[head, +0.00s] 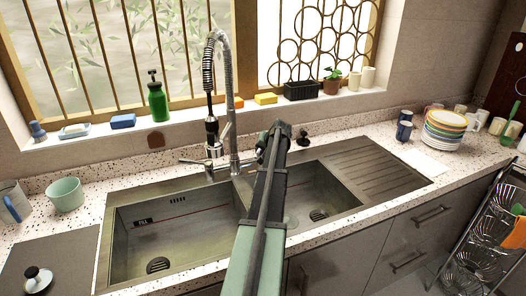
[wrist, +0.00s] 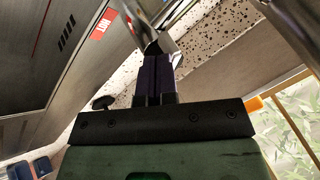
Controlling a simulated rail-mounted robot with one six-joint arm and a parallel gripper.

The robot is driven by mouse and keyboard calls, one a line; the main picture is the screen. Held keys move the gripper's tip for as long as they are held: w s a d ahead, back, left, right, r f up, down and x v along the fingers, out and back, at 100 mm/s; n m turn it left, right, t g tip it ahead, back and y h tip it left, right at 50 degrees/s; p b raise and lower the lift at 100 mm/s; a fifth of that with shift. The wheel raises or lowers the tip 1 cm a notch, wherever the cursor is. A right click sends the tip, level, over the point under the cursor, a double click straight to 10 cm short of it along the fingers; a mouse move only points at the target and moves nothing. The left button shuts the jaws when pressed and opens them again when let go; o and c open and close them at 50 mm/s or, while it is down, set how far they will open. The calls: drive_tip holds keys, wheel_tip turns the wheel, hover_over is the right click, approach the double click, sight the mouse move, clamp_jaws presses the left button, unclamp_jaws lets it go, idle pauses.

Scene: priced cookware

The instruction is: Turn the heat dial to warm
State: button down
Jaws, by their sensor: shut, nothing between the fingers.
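The faucet (head: 213,150) is metal, with a coiled spring neck, and stands behind the divider of the double sink. A lever (head: 192,162) sticks out to the left at its base. I cannot make out a separate heat dial. In the wrist view, a red label reading HOT (wrist: 102,24) shows on a grey metal surface. My gripper (head: 277,130) is right of the faucet; in the wrist view its fingers (wrist: 156,72) are shut and empty. A shiny metal part (wrist: 158,38) shows right at the fingertips; I cannot tell whether they touch it.
The left basin (head: 175,235) and right basin (head: 318,190) are empty. A green bottle (head: 157,98) and sponges stand on the sill behind. A dark stopper-like knob (head: 303,137) is just right of my gripper. A plate stack (head: 445,128) is at right.

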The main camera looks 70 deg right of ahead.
drive_tip(key=s+a+r+p, duration=0.4)
drive_tip(key=s+r+p, duration=0.4)
drive_tip(key=shift+s+a, duration=0.2)
